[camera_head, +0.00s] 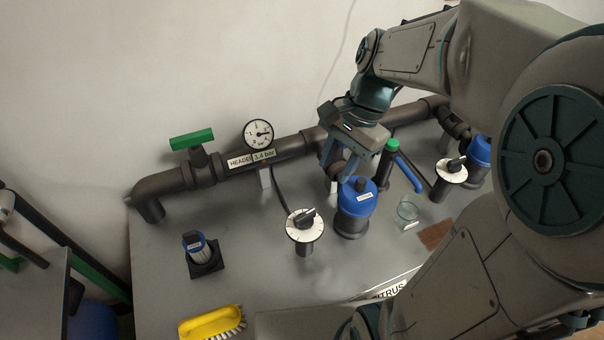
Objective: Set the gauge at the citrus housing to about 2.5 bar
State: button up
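A blue-capped housing (356,208) stands upright on the grey bench, behind the partly covered CITRUS label (387,291). A white dial with a black knob (304,225) stands just left of it on a dark post. A round white gauge (258,134) sits on top of the header pipe; its needle is too small to read surely. The pipe label (251,158) reads HEADER and what looks like 3.4 bar. My gripper (338,172) points down just behind and above the blue cap, near the pipe. Its fingertips are partly hidden, and I see nothing held.
A green-handled valve (192,139) is on the pipe's left. A second dial (451,170) and blue-capped housing (480,151) stand at right. A filter cartridge (198,250), yellow brush (212,322) and clear cup (407,211) are on the bench. My arm covers the right side.

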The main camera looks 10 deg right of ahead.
aim_at(306, 213)
jog(key=a+f, duration=0.1)
jog(key=f, duration=0.3)
jog(key=a+f+m+b, duration=0.1)
jog(key=a+f, duration=0.1)
jog(key=f, duration=0.3)
jog(key=a+f+m, duration=0.1)
jog(key=a+f, duration=0.1)
jog(key=f, duration=0.3)
jog(key=shift+s+a+f+g+y, duration=0.2)
jog(key=shift+s+a+g+y, duration=0.05)
jog(key=shift+s+g+y, duration=0.15)
jog(key=shift+w, duration=0.1)
grip_shut()
